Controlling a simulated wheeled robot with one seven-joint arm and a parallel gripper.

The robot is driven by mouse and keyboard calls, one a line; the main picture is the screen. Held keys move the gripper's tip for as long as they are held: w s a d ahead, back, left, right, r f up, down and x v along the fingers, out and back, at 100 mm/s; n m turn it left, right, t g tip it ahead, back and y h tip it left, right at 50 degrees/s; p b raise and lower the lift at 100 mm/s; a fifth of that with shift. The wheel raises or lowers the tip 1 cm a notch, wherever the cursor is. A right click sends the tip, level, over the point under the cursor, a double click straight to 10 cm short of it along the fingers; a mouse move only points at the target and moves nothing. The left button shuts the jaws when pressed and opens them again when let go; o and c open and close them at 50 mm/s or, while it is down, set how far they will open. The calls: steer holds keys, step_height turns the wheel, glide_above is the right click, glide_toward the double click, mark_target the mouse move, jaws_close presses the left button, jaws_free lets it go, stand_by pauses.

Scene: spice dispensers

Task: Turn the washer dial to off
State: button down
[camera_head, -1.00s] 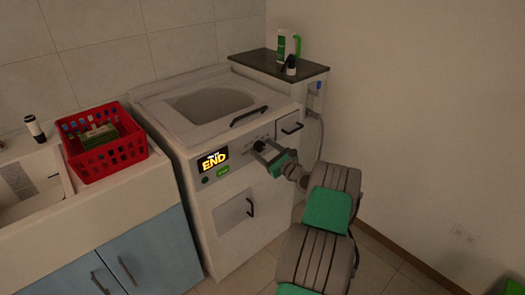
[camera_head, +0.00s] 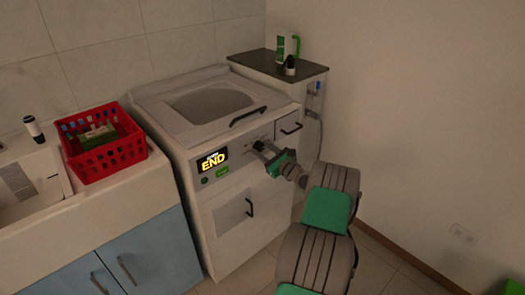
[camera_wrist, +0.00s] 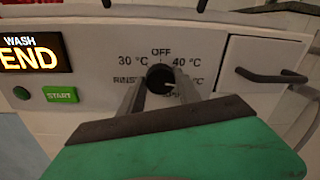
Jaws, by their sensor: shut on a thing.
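The washer (camera_head: 213,240) is a white top-loader with a control panel on its front. Its dial (camera_wrist: 160,76) is a dark round knob, with OFF printed directly above it, 30 °C upper left, 40 °C upper right and RINSE at left. The labels at right and below are partly hidden by my fingers. A small light mark shows on the lower right of the knob's face. My gripper (camera_wrist: 160,88) has one finger on each side of the dial and is shut on it. In the head view my gripper (camera_head: 262,150) reaches the panel from the right.
The washer display (camera_wrist: 32,54) reads WASH END, above a green START button (camera_wrist: 60,95). A drawer handle (camera_wrist: 271,76) sticks out right of the dial, and a dark lid handle (camera_head: 248,116) above. A red basket (camera_head: 115,158) stands on the counter at left.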

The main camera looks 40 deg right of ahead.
steer(key=shift+f+b, duration=0.1)
steer(key=shift+b, duration=0.2)
steer(key=n+b, duration=0.2)
steer(key=n, duration=0.1)
steer(key=shift+f, duration=0.15)
steer(key=n+b, duration=0.3)
steer(key=shift+n, duration=0.4)
steer(key=n+b, duration=0.3)
steer(key=shift+f+n+t+b, duration=0.15)
steer(key=shift+n+t+b, duration=0.15)
steer(key=shift+b, duration=0.1)
steer(key=n+y+b, duration=0.1)
steer(key=n+b, duration=0.4)
steer(key=shift+n, duration=0.4)
steer(key=n+b, duration=0.3)
steer(key=n, duration=0.1)
steer(key=shift+n+b, duration=0.3)
